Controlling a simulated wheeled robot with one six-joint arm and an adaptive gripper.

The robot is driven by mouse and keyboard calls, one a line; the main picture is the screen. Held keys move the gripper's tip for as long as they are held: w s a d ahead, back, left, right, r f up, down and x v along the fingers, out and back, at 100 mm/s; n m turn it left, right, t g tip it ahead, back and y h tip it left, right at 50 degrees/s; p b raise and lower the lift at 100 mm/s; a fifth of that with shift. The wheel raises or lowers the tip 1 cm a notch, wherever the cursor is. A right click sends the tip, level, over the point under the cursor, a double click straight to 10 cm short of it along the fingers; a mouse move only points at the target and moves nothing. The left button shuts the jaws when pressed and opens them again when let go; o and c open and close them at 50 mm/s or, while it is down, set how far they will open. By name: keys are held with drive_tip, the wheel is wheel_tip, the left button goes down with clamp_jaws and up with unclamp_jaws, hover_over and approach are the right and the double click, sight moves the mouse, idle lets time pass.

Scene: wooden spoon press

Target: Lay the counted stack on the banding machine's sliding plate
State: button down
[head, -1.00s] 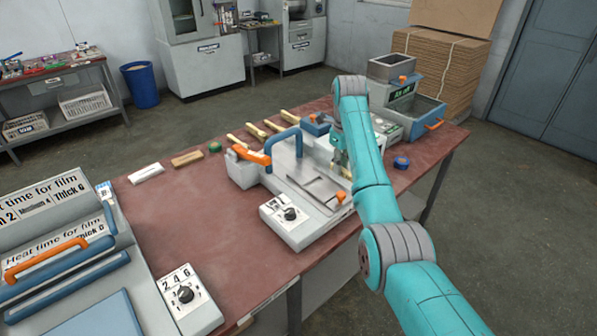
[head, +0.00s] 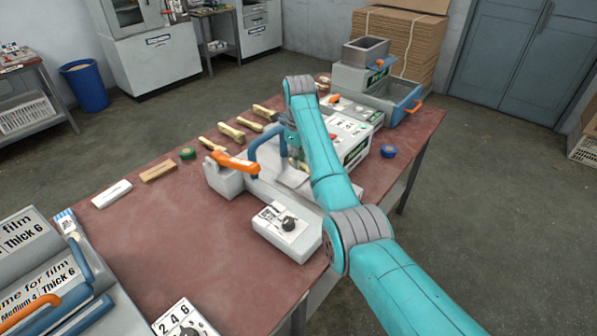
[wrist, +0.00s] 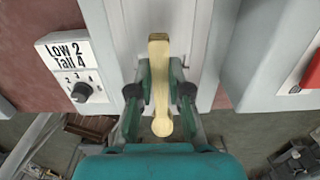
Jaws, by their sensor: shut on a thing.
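My gripper (wrist: 160,88) is shut on a stack of pale wooden spoons (wrist: 160,50), seen end-on from above in the wrist view. The stack is over the light grey channel of the banding machine (wrist: 205,45); I cannot tell whether it touches. In the head view my gripper (head: 296,155) is above the machine's right part, and the stack is hardly visible. The grey sliding plate (head: 292,179) shows just left of my arm, which hides the rest of it. The banding machine has a blue arch handle (head: 265,150), an orange lever (head: 235,163) and a dial box (head: 287,228).
Several spoon stacks (head: 232,132) lie behind the banding machine. A blue tape roll (head: 388,151) lies near the right edge. A film sealer (head: 40,275) stands front left.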

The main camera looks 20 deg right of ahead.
sight(299, 179)
drive_tip(key=shift+f, duration=2.3)
drive_tip(key=c, duration=1.1)
unclamp_jaws()
drive_tip(key=shift+f, duration=0.1)
